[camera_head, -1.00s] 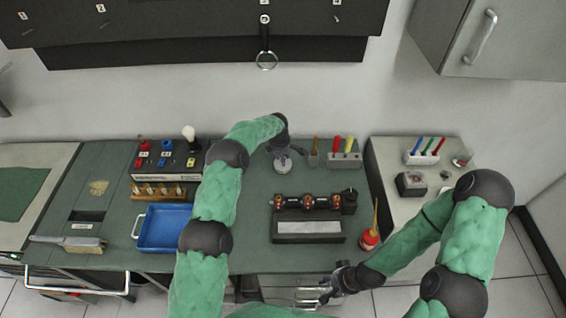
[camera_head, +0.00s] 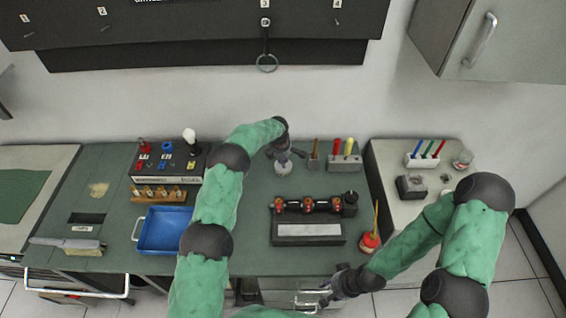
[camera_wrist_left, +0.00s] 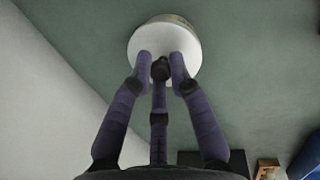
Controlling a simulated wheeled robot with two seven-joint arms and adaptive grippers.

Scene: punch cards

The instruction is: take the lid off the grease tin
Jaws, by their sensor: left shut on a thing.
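The grease tin (camera_head: 283,168) is a small, pale round tin standing at the back middle of the green bench. Its round white lid (camera_wrist_left: 150,35) fills the top middle of the left wrist view, with a thin yellowish strip of the side showing beyond the rim. My left gripper (camera_head: 287,154) comes down over the tin from above. Its purple fingers (camera_wrist_left: 161,66) are shut on the lid near its middle. I cannot tell whether the lid is apart from the tin. My right gripper (camera_head: 326,291) hangs at the bench's front edge, away from the tin; its finger opening is unclear.
A brush cup (camera_head: 314,163) and a rack of coloured handles (camera_head: 344,163) stand just right of the tin. A black block with red-brown pieces (camera_head: 308,228) lies in front. A blue tray (camera_head: 165,230) is at left, and a red oil can (camera_head: 370,242) at right.

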